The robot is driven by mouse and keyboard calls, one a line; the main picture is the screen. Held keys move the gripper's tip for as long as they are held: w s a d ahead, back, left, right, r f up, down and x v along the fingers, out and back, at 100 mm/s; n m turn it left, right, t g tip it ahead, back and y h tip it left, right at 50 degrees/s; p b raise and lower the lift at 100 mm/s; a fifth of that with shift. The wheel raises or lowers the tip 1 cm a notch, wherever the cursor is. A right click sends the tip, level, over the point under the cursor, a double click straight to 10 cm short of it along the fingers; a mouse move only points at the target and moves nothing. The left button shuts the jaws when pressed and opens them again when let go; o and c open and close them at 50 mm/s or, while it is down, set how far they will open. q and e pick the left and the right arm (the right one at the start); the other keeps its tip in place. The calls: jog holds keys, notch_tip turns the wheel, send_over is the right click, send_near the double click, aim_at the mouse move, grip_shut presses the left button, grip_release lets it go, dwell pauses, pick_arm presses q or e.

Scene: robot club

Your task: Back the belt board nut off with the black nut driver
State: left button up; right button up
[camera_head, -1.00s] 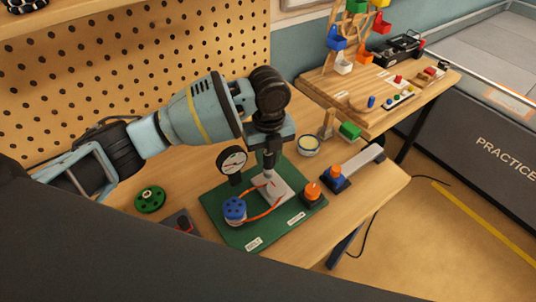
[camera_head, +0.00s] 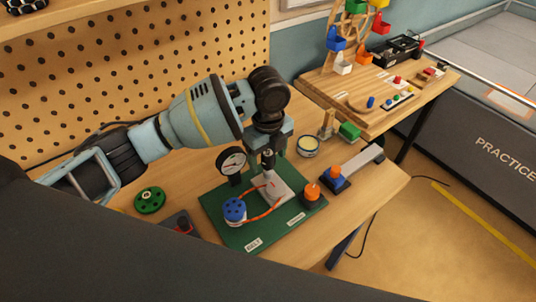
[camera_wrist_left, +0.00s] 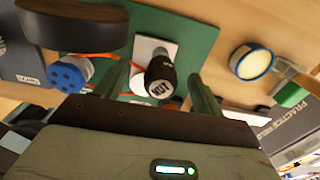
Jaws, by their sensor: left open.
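The green belt board (camera_head: 238,238) lies on the wooden bench. A black nut driver (camera_head: 268,158) stands about upright over the board's pale block (camera_head: 283,190). Its end, marked NUT, faces the camera in the left wrist view (camera_wrist_left: 160,80). My left gripper (camera_head: 268,163) points down over the driver. It is open, with one finger on each side of the driver and gaps showing in the wrist view (camera_wrist_left: 160,90). The nut itself is hidden under the driver. My right gripper is out of view.
On the board are a gauge (camera_head: 231,160), a blue knob (camera_head: 235,210), an orange belt and an orange knob (camera_head: 312,192). A round tin (camera_head: 308,146) and a blue-orange fixture (camera_head: 335,178) stand right. A green wheel (camera_head: 150,199) lies left. The bench's front right corner is clear.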

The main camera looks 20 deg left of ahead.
pick_arm(q)
jog(key=shift+r, duration=2.75)
jog(key=o, duration=0.6)
jog(key=shift+c, duration=0.2)
